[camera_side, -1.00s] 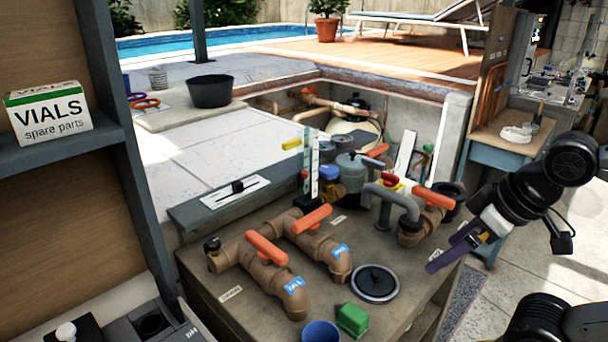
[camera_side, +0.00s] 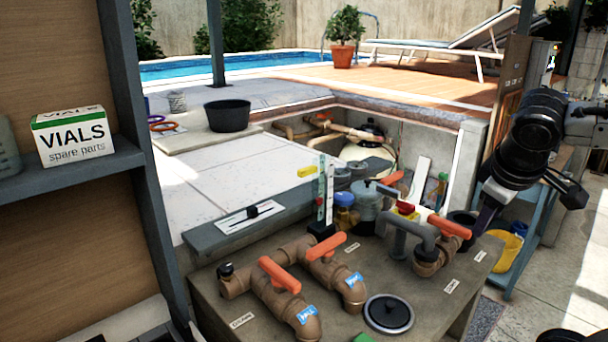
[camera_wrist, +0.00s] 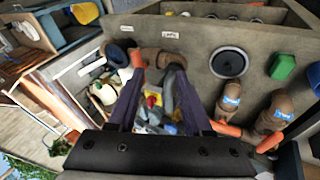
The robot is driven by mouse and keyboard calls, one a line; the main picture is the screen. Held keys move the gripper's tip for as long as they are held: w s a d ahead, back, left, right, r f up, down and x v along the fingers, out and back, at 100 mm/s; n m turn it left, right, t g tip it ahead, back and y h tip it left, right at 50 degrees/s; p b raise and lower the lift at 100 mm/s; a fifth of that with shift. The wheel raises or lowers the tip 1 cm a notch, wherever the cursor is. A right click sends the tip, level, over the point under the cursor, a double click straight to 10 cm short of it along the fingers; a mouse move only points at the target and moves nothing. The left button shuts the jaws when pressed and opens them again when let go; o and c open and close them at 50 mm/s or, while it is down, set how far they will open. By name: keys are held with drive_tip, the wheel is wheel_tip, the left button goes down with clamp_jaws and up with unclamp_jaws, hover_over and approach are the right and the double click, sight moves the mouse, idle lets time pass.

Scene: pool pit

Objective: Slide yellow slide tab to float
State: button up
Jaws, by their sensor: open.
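The yellow slide tab (camera_side: 307,171) sticks out to the left near the top of an upright white-and-green scale strip (camera_side: 321,195) in the side view. No marking for float is legible on it. My gripper (camera_side: 486,218) is at the right of the bench, beside the right-hand orange-handled valve and well apart from the tab. In the wrist view my gripper (camera_wrist: 156,88) shows two purple fingers spread apart with nothing held between them. I cannot pick out the tab in the wrist view.
Brown pipes with orange handles (camera_side: 279,274) stand in front of the strip. A grey pipe bend (camera_side: 412,232) and a red knob (camera_side: 405,208) stand between strip and gripper. A black slider (camera_side: 252,211) sits on a white plate to the left. A round black lid (camera_side: 388,313) lies in front.

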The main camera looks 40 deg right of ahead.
sight(300, 175)
drive_tip(key=w+a+r+g+h, duration=0.1)
drive_tip(key=w+r+h, duration=0.35)
drive_tip(key=w, duration=0.45)
drive_tip(key=w+a+r+h, duration=0.1)
drive_tip(key=w+r+h, duration=0.35)
drive_tip(key=w, duration=0.55)
drive_tip(key=w+a+f+n+t+h, duration=0.1)
drive_tip(key=w+a+f+n+t, duration=0.2)
drive_tip(key=a, duration=0.4)
drive_tip(key=w+a+f+n, duration=0.1)
drive_tip(key=w+a+f, duration=0.3)
drive_tip(key=w+a, duration=0.15)
drive_tip(key=w+a+f+n+t+h, duration=0.1)
drive_tip(key=w+a+f+n+t, duration=0.15)
drive_tip(key=a, duration=0.55)
drive_tip(key=shift+m, duration=0.35)
drive_tip(key=x, duration=1.4)
drive_tip(key=shift+w+d+f, duration=0.1)
drive_tip(key=shift+w+f, duration=0.05)
drive_tip(key=shift+f, duration=0.05)
clamp_jaws()
